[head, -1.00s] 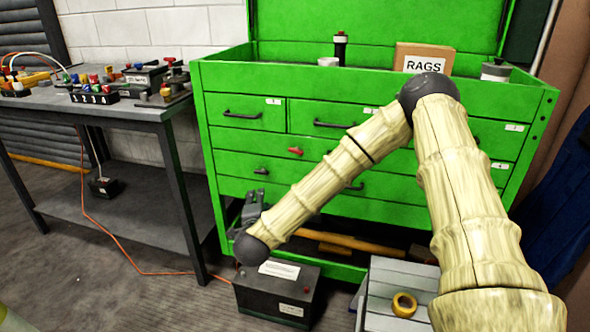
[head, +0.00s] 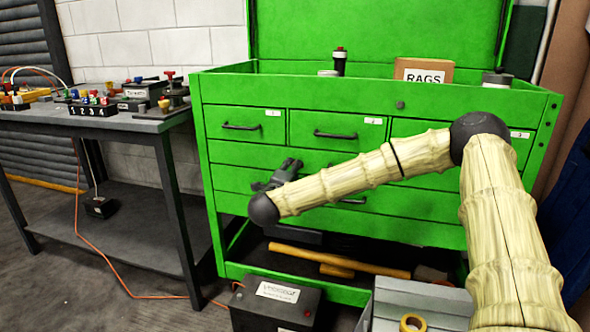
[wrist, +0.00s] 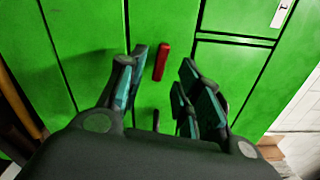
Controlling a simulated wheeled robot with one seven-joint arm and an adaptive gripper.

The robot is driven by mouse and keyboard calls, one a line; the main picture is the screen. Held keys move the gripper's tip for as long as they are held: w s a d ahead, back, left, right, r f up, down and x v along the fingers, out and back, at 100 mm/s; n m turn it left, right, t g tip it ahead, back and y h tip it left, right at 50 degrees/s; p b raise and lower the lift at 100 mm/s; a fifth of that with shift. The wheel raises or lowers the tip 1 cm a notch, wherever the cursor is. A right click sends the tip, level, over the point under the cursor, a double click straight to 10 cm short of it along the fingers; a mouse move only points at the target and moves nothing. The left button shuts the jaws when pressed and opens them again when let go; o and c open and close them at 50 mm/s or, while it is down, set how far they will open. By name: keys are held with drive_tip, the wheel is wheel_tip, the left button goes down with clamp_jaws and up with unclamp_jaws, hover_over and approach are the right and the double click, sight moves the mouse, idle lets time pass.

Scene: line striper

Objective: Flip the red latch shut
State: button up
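The red latch (wrist: 161,62) is a small red bar on the green face of the tool cabinet (head: 228,180). In the wrist view it stands almost upright, slightly tilted, just beyond the fingertips and near the gap between them. In the head view it is not visible, and my gripper covers that area. My gripper (wrist: 166,78) is open, and nothing is held. In the head view my gripper (head: 283,172) is in front of the cabinet's left-middle drawers. I cannot tell whether a finger touches the cabinet.
A dark drawer handle (wrist: 156,120) shows between the fingers. A black battery-like box (head: 272,305) and a grey box with a roll of yellow tape (head: 412,323) stand low in front. A workbench (head: 100,122) with several gadgets is at left. A RAGS box (head: 424,73) sits on top.

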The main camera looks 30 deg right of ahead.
drive_tip(key=shift+b+x, duration=0.3)
drive_tip(key=shift+x, duration=1.7)
